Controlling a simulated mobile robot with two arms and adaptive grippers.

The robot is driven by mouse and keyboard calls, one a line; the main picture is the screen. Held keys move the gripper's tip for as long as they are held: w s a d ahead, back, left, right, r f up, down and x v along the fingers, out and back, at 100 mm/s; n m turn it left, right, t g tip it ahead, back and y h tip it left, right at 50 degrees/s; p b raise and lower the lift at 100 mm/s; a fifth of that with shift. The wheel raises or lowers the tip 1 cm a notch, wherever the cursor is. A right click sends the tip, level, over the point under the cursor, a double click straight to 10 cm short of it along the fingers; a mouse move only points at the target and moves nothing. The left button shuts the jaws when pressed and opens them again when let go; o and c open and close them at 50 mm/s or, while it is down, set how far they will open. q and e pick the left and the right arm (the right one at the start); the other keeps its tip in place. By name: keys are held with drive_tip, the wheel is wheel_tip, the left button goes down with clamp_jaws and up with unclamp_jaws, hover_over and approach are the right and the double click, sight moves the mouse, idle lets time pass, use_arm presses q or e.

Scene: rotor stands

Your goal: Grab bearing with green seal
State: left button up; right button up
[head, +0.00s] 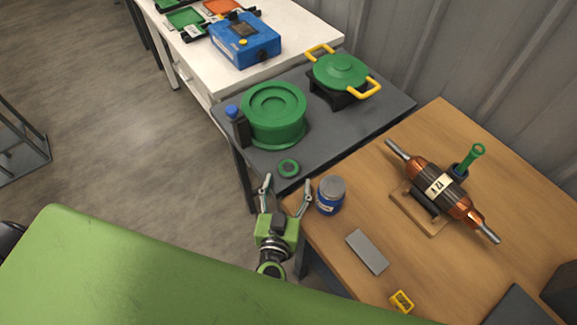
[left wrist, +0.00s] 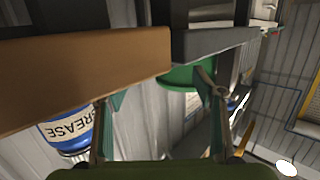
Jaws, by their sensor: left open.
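The bearing with the green seal (head: 282,169) is a small green ring with a dark centre. It lies flat near the front edge of the dark grey table (head: 345,122). My left gripper (head: 287,182) is open and empty. In the head view its fingertips show on either side just below the bearing, with a gap to it. In the left wrist view the open fingers (left wrist: 160,92) show in front of the table edges. I cannot make out the bearing there. My right gripper is not in view.
A blue grease can (head: 330,197) stands right of the gripper on the wooden table (head: 330,248). A large green round housing (head: 274,128) stands behind the bearing, beside a dark bottle with a blue cap (head: 237,128). A copper rotor (head: 424,170) rests on a stand.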

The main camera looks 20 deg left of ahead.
sight(289, 163)
use_arm(q)
drive_tip(key=shift+w+a, duration=0.3)
drive_tip(key=shift+w, duration=0.55)
drive_tip(key=x, duration=0.2)
drive_tip(key=shift+w+a+f, duration=0.15)
drive_tip(key=shift+w+a, duration=0.05)
drive_tip(key=shift+w+a+f, duration=0.1)
drive_tip(key=shift+w+f, duration=0.1)
drive_tip(key=shift+w, duration=0.3)
drive_tip(key=shift+r, duration=0.1)
drive_tip(key=c, duration=1.3)
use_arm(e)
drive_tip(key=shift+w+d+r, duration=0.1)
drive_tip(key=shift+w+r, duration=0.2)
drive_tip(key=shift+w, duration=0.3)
